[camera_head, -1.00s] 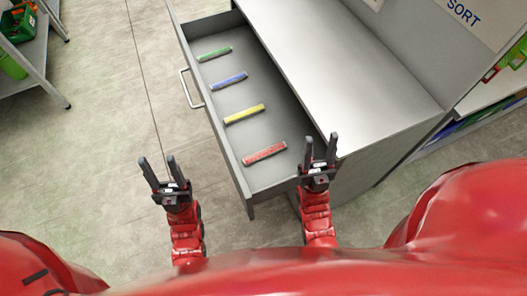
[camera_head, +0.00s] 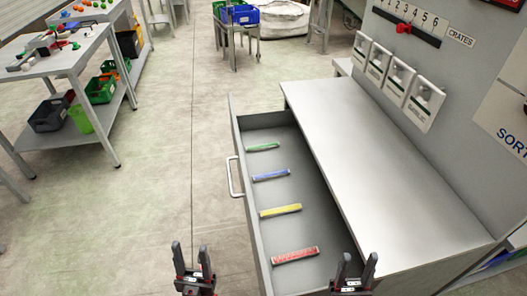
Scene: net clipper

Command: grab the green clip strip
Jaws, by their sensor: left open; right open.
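The green clip strip (camera_head: 263,147) lies at the far end of the open grey drawer (camera_head: 257,222). Nearer to me in the same drawer lie a blue strip (camera_head: 271,175), a yellow strip (camera_head: 281,210) and a red strip (camera_head: 295,255), spaced apart in a row. My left gripper (camera_head: 191,262) is open and empty, left of the drawer's near end. My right gripper (camera_head: 354,268) is open and empty at the drawer's near right corner, by the red strip. Both are well apart from the green strip.
The grey cabinet top (camera_head: 385,165) is bare, right of the drawer. The drawer handle (camera_head: 235,177) sticks out on the left. A shelf table (camera_head: 70,62) with crates stands at the left. The floor (camera_head: 170,170) between is clear.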

